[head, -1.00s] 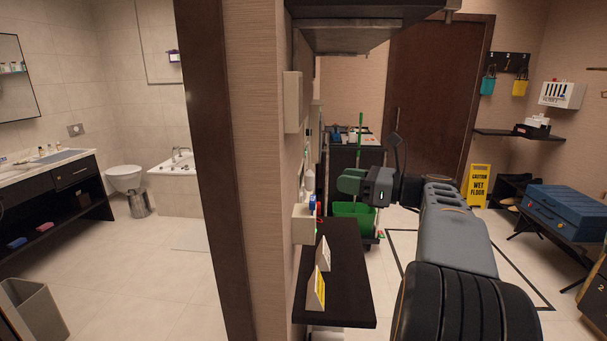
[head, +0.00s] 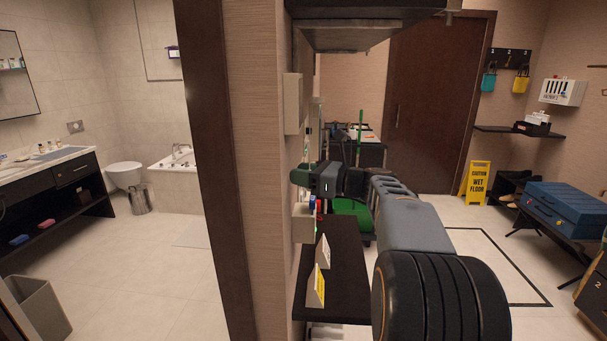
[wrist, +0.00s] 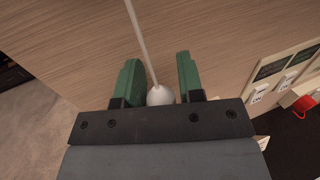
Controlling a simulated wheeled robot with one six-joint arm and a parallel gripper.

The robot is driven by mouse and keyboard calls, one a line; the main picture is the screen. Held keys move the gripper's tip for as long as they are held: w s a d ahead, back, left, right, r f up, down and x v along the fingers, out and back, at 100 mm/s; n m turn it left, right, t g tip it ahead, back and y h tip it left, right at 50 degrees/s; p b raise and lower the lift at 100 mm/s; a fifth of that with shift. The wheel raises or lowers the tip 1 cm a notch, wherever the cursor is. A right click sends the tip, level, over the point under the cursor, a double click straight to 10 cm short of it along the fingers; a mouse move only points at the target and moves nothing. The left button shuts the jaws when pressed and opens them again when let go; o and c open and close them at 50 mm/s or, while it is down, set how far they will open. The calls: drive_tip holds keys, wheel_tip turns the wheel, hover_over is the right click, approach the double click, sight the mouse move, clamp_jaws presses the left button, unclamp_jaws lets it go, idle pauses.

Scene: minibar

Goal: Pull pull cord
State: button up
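The pull cord (wrist: 142,45) is a thin pale cord with a white ball (wrist: 160,96) at its end. It hangs beside the wood-grain wall in the wrist view. My gripper (wrist: 160,72) is open, with one green finger on each side of the cord. The ball sits low between the fingers, near their base, and its lower part is hidden by the gripper body. A small gap shows between the ball and the right finger. In the head view my gripper (head: 298,175) is close to the wall edge, and I cannot make out the cord there.
A dark shelf (head: 338,262) with small tent signs (head: 316,288) is below my arm. A white wall box (head: 303,222) is just under my gripper. Switch plates (wrist: 286,80) and a red item (wrist: 303,105) are at right in the wrist view. Open floor (head: 140,285) lies left.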

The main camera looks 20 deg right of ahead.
drive_tip(key=shift+c, duration=0.5)
clamp_jaws()
drive_tip(key=shift+f, duration=0.1)
wheel_tip(320, 180, down, 2)
drive_tip(key=shift+f+b, duration=0.15)
drive_tip(key=shift+b, duration=0.4)
drive_tip(key=shift+o, duration=0.5)
unclamp_jaws()
drive_tip(key=b+v, duration=0.1)
drive_tip(key=v, duration=1.3)
drive_tip(key=shift+w, duration=0.1)
